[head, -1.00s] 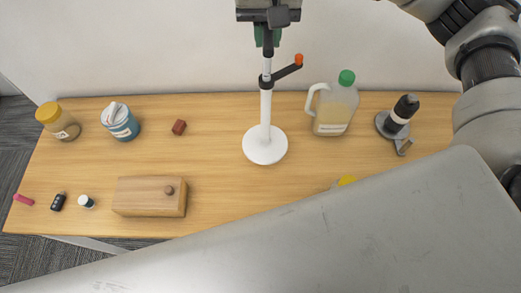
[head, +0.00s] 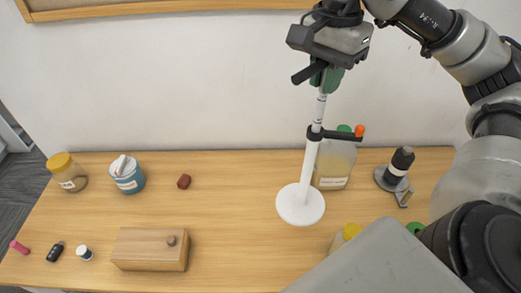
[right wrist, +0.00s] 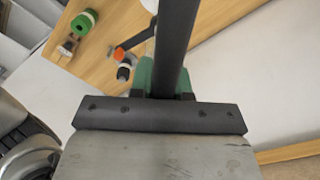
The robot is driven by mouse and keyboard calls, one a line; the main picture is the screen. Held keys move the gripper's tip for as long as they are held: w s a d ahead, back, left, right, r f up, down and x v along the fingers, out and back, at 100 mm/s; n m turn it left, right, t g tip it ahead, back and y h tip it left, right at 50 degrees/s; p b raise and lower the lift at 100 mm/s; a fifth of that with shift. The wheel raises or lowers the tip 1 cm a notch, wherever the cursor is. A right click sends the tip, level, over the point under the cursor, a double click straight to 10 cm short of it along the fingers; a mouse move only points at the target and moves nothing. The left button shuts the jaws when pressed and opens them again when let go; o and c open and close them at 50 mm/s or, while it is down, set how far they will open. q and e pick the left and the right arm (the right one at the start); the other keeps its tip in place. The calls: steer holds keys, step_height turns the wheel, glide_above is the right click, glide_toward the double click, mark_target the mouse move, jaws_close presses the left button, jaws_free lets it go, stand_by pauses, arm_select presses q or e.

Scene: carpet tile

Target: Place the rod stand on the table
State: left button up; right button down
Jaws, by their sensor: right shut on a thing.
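The rod stand has a white round base (head: 300,206), a white rod (head: 309,165) and a black clamp (head: 335,135) with an orange knob. It stands upright with a slight lean, over the back middle of the table (head: 230,215). I cannot tell whether the base touches the table top. My right gripper (head: 326,76) is shut on the rod's upper end, its green pads around it. In the right wrist view the clamp's orange knob (right wrist: 119,54) shows beyond the pads. My left gripper is not in view.
A jug with a green cap (head: 336,165) is close behind the rod, partly hidden by it. A black-topped device (head: 398,165) stands at right. A wooden box (head: 150,250), a blue tub (head: 127,175) and a yellow-lidded jar (head: 67,172) are at left. Table space left of the base is clear.

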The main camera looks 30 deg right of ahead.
steer(key=w+a+f+p, duration=0.2)
steer(key=w+a+f, duration=0.3)
steer(key=w+f, duration=0.4)
steer(key=shift+f, duration=0.75)
steer(key=c, duration=1.3)
jaws_free()
steer(key=shift+w+f, duration=0.15)
steer(key=shift+w, duration=0.05)
steer(key=shift+o, duration=1.1)
steer(key=shift+r, duration=0.2)
